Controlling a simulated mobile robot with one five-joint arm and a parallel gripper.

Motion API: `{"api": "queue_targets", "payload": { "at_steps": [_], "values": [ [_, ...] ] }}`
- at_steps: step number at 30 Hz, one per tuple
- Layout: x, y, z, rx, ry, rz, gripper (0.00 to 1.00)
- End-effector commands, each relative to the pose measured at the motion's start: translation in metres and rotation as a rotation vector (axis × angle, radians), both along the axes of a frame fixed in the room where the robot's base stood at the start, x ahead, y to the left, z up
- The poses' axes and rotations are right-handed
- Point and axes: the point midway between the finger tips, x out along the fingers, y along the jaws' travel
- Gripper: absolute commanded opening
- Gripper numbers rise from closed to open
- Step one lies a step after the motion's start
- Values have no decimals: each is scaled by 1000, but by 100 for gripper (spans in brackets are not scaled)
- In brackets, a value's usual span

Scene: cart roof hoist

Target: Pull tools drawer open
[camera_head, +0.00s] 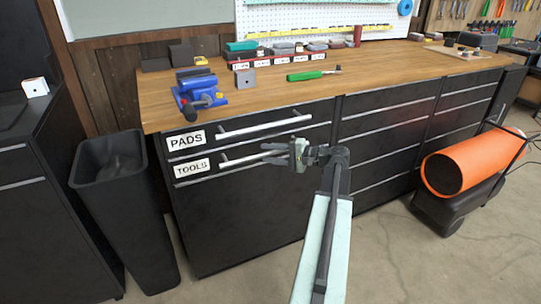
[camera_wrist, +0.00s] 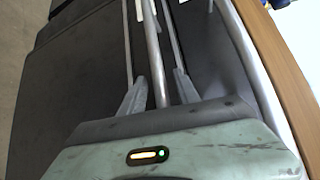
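The tools drawer (camera_head: 192,167) is the second drawer down at the left end of the black workbench, with a white TOOLS label. It looks flush with the bench front. Its silver bar handle (camera_head: 235,160) runs to the right, its right part hidden behind my gripper (camera_head: 270,152). In the wrist view the handle (camera_wrist: 151,40) passes between the two grey fingers of my gripper (camera_wrist: 146,15). A gap shows on both sides of the bar, so the gripper is open around it. Whether either finger touches the bar is not clear.
The PADS drawer (camera_head: 184,141) and its handle (camera_head: 265,126) are just above; that handle (camera_wrist: 245,50) runs close on the right in the wrist view. A black bin (camera_head: 125,220) stands left, an orange cylinder (camera_head: 470,163) right. The floor in front is clear.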

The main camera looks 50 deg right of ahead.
Motion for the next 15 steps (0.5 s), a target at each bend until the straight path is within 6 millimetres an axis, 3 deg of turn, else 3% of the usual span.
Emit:
{"api": "queue_targets", "payload": {
  "at_steps": [6, 10, 15],
  "values": [
    [0, 0, 0, 0, 0, -1, 38],
    [0, 0, 0, 0, 0, -1, 2],
    [0, 0, 0, 0, 0, -1, 0]
  ]
}}
